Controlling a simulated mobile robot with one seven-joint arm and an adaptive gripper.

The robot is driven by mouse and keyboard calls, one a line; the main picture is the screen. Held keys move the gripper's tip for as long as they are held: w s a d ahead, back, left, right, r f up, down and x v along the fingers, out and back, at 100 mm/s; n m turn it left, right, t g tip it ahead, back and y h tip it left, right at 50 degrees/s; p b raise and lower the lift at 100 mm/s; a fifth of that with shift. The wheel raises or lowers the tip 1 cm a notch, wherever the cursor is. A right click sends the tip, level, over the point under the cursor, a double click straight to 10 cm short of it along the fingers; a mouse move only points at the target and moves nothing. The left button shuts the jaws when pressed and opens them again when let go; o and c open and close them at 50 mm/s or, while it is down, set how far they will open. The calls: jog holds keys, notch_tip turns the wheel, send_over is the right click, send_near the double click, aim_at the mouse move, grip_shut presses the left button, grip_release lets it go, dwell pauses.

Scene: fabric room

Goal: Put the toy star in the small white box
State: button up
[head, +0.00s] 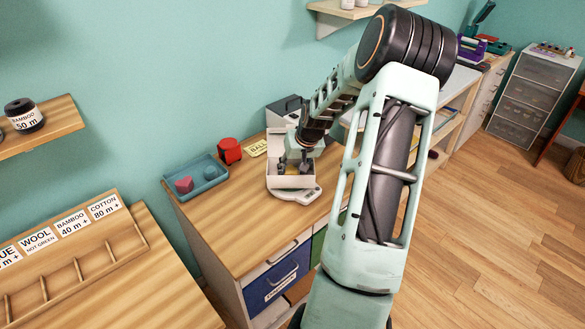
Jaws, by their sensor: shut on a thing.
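The small white box (291,183) stands open on a white scale (309,195) on the wooden counter. My gripper (294,167) reaches down from the upper right, with its dark fingers at or just inside the box's opening. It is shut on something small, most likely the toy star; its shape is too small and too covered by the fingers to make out. I cannot tell whether the held thing touches the box floor. No star shape shows clearly elsewhere.
A blue tray (198,166) left of the box holds a pink-red piece (184,185) and a blue piece (210,172). A red object (230,150) and a yellow label (257,147) sit behind. A grey box (285,106) stands at the wall. The counter's front left is clear.

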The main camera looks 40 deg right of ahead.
jog(key=o, duration=0.9)
jog(key=shift+o, duration=0.2)
jog(key=shift+s+d+r, duration=0.1)
jog(key=shift+s+r, duration=0.05)
jog(key=shift+r, duration=0.35)
jog(key=v, duration=1.1)
